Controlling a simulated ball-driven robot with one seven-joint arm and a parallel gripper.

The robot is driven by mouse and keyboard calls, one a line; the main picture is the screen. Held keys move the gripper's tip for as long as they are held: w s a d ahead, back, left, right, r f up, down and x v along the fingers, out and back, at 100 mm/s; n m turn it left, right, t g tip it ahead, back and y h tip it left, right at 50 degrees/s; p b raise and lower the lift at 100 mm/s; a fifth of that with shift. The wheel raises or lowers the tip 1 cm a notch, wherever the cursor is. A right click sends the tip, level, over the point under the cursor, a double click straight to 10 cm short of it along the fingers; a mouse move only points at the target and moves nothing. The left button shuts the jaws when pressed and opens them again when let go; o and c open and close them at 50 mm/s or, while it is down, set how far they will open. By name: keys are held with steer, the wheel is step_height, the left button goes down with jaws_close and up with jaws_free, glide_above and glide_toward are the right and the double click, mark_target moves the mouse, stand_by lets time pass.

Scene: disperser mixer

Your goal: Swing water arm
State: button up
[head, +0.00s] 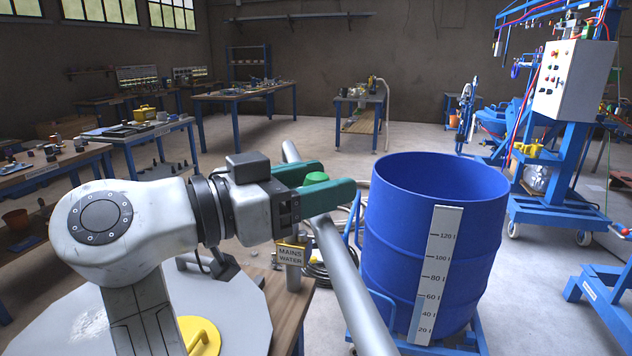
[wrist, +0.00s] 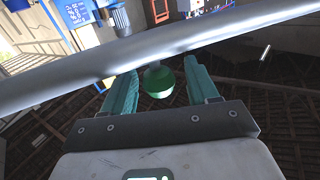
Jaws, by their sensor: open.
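The water arm (head: 350,285) is a long grey pipe running diagonally past my gripper, with its near end beside the blue drum. It also crosses the wrist view (wrist: 60,85) from side to side, just beyond the fingertips. A green ball-shaped knob (head: 316,177) sits at the pipe. My gripper (head: 338,177) is open, its two teal fingers on either side of the knob. In the wrist view the knob (wrist: 158,82) lies between the fingers (wrist: 161,70), with gaps visible on both sides. The fingers partly hide the pipe in the head view.
A blue drum (head: 400,220) with a litre scale stands right of the pipe, its top open. A blue machine with a white control box (head: 573,80) stands at right.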

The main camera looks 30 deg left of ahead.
steer(key=b+v, duration=0.1)
steer(key=v, duration=0.9)
steer(key=shift+s+a, duration=0.2)
steer(key=shift+s, duration=0.15)
